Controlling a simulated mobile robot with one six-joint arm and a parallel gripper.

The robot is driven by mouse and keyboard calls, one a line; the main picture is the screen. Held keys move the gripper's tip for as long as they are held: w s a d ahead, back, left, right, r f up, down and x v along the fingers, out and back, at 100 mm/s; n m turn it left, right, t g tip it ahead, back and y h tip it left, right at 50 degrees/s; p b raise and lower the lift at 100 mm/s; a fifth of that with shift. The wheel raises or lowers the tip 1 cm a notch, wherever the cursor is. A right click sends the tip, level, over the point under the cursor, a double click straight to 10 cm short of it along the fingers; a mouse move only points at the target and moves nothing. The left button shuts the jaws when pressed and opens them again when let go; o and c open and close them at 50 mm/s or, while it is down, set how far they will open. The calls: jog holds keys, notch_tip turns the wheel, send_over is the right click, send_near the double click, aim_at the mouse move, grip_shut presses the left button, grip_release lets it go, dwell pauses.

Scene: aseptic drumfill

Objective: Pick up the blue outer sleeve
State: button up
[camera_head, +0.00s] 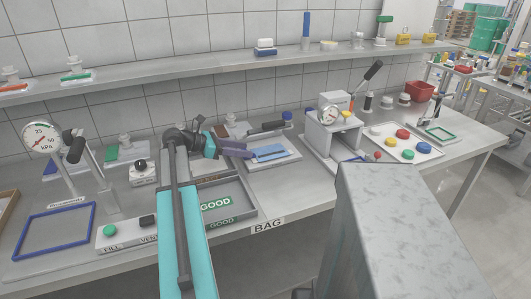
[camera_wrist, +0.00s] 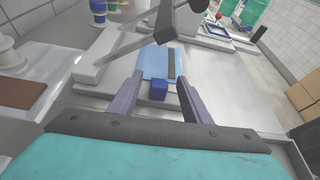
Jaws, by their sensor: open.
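The blue outer sleeve, which I take to be the light blue flat piece (camera_head: 270,152), lies on a pale grey tray (camera_head: 287,160) on the bench. In the wrist view the sleeve (camera_wrist: 155,62) lies ahead, with a dark strip along its right side and a small dark blue block (camera_wrist: 158,90) at its near end. My gripper (camera_head: 247,149) is left of the sleeve, its purple fingers pointing at it. In the wrist view my gripper (camera_wrist: 159,82) is open, one finger on each side of the block. Whether the fingers touch anything cannot be told.
A grey stand with a dial gauge (camera_head: 333,135) and lever stands right of the tray. A grey bin labelled GOOD (camera_head: 235,196) is in front of my gripper. A white tray of coloured caps (camera_head: 408,148) lies further right. A long shelf (camera_head: 215,66) runs above the bench.

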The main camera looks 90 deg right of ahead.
jog(key=shift+x, duration=1.1)
grip_shut()
jog(key=shift+r, duration=1.55)
jog(key=shift+a+r, duration=0.15)
jog(key=shift+r, duration=0.05)
jog(key=s+a, duration=0.2)
jog(key=a, duration=0.2)
jog(key=s+a+b, duration=0.1)
jog(key=s+a, duration=0.1)
jog(key=a, duration=0.3)
jog(key=s+a, duration=0.2)
jog(key=a, duration=0.2)
jog(key=shift+s+a+f, duration=0.1)
jog(key=shift+s+a, duration=0.1)
jog(key=shift+a, duration=0.05)
jog(key=b, duration=0.2)
jog(key=shift+d+f+b, duration=0.1)
jog(key=shift+d+b, duration=0.05)
jog(key=shift+b, duration=0.15)
